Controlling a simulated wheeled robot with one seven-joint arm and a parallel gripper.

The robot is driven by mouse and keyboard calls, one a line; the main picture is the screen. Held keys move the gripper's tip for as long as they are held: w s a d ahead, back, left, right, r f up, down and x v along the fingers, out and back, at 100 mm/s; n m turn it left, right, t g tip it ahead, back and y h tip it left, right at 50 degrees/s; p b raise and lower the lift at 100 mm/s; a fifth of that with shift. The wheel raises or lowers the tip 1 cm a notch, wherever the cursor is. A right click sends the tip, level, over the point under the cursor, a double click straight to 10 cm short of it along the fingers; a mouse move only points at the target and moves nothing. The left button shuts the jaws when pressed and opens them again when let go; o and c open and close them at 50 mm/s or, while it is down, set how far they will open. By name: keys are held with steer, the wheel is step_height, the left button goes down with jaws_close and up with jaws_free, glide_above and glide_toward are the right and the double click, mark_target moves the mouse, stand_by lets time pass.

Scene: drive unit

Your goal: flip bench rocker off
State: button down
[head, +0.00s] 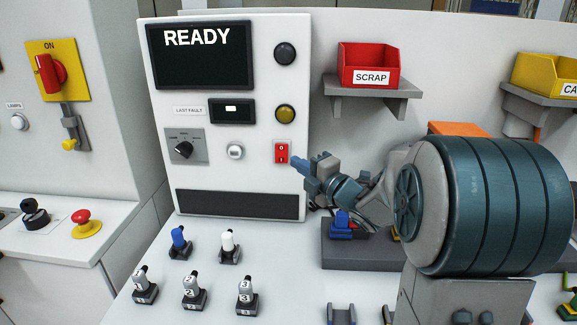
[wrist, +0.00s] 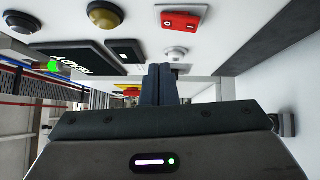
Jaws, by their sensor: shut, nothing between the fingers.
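The bench rocker (head: 281,153) is a small red switch with white marks on a pale plate, low on the right side of the white control panel. It also shows in the wrist view (wrist: 180,21), near the top centre. My gripper (head: 297,162) is shut and empty, with its tips just right of the rocker in the head view. In the wrist view the closed fingers (wrist: 160,72) point toward the panel, below the rocker in the picture. A gap shows there between fingertips and rocker. I cannot tell which way the rocker is tilted.
The panel carries a READY screen (head: 199,52), a black rotary knob (head: 183,149), a white button (head: 235,151) and a yellow button (head: 285,114). Several toggle levers stand on the bench below. A red SCRAP bin (head: 368,66) sits on a shelf above my arm.

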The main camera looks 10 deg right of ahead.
steer(key=v, duration=0.2)
steer(key=r+v, duration=0.1)
steer(key=v, duration=0.1)
steer(key=shift+s+b, duration=0.3)
steer(key=shift+s, duration=0.15)
steer(key=s+d+f+m+g+h, duration=0.4)
steer(key=s+f+m+g+h, duration=0.3)
steer(key=m+h, duration=0.7)
steer(key=s+a+f+m+g+y, duration=0.2)
steer(key=s+m, duration=0.3)
steer(key=s, duration=0.4)
steer(key=s+a+f+m+g+y, duration=0.2)
steer(key=s+a+f+m+g, duration=0.2)
steer(key=s, duration=0.5)
steer(key=shift+s+a+f+m+g+y+p, duration=0.25)
steer(key=shift+f+m+y+p, duration=0.2)
steer(key=shift+m, duration=0.45)
